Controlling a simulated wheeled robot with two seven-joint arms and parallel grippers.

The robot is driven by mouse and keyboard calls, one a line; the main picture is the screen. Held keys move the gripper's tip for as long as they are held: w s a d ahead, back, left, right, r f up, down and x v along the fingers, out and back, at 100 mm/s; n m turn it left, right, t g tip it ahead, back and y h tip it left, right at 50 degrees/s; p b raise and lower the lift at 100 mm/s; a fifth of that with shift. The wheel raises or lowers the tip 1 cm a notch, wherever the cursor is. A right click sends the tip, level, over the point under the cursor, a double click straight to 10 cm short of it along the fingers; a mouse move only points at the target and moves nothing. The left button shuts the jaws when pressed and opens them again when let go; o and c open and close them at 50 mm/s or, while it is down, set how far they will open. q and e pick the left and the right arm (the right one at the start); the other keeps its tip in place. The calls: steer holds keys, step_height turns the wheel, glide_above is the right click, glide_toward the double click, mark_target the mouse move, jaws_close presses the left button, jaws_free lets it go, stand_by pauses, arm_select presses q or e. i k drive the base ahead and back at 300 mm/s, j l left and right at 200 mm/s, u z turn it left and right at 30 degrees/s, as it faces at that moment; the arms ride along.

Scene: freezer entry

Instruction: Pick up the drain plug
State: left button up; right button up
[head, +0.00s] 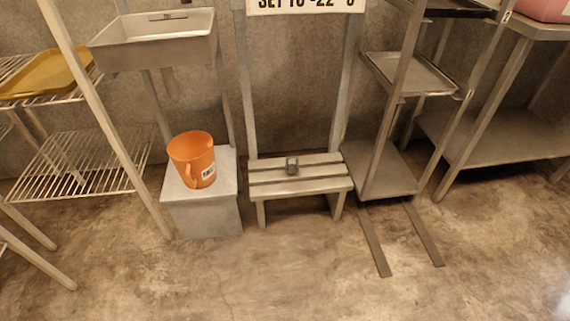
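Neither of my grippers shows in the head view.
An orange jug (192,158) stands on a grey metal box (205,213) left of the bench, below a steel sink (155,42). A wire rack (75,165) is at the left. A metal shelf stand (385,172) with floor rails is at the right. The front floor is clear.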

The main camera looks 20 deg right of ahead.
mark_target(291, 169)
steer(key=i+l, duration=0.25)
steer(key=i, duration=0.2)
steer(key=i+l, duration=0.25)
steer(key=i, duration=0.25)
steer(key=i+l+u, duration=0.1)
steer(key=i+l, duration=0.75)
